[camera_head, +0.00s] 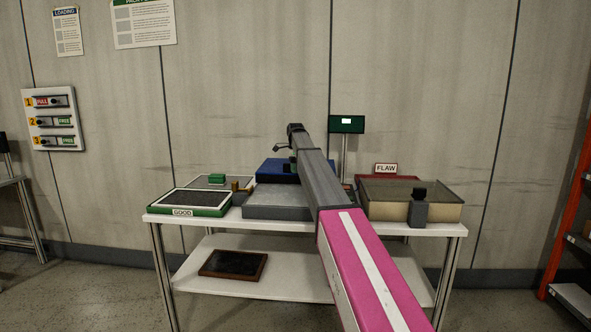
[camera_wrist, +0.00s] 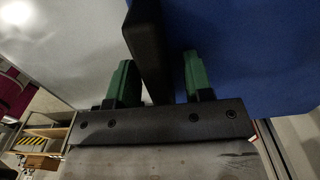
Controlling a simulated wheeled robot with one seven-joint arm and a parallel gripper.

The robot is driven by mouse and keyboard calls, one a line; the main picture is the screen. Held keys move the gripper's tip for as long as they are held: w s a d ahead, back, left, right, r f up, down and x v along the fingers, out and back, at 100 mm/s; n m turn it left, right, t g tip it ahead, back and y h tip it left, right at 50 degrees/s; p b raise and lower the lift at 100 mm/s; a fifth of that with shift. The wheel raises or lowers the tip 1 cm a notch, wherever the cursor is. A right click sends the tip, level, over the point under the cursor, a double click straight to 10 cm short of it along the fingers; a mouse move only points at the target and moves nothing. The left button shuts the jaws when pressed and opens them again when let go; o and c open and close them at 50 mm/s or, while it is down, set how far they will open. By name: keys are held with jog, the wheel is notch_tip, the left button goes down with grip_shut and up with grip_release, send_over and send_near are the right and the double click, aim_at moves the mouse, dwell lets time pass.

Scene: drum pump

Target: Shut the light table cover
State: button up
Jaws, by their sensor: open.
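I cannot tell for sure which piece is the light table cover. In the wrist view, a wide blue surface (camera_wrist: 250,50) fills the right side. My gripper (camera_wrist: 157,62) is open, with one green finger on each side of a dark upright bar (camera_wrist: 148,35). The bar stands between the fingers; I cannot tell if either touches it. In the head view my arm hides part of the panel and the middle of the table.
A green-rimmed tray marked GOOD (camera_head: 222,211) sits at the left. A beige box (camera_head: 448,213) with a dark upright block (camera_head: 418,208) in front stands at the right, before a red FLAW tray (camera_head: 400,178). A small screen (camera_head: 347,124) rises behind. A dark tray (camera_head: 233,264) lies on the lower shelf.

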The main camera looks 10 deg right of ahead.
jog(key=shift+f, duration=0.1)
grip_shut()
jog(key=s+a, duration=0.2)
jog(key=s, duration=0.7)
jog(key=s+a, duration=0.2)
jog(key=s, duration=0.7)
jog(key=s+a, duration=0.1)
jog(key=s, duration=0.8)
jog(key=shift+a, duration=0.4)
grip_release()
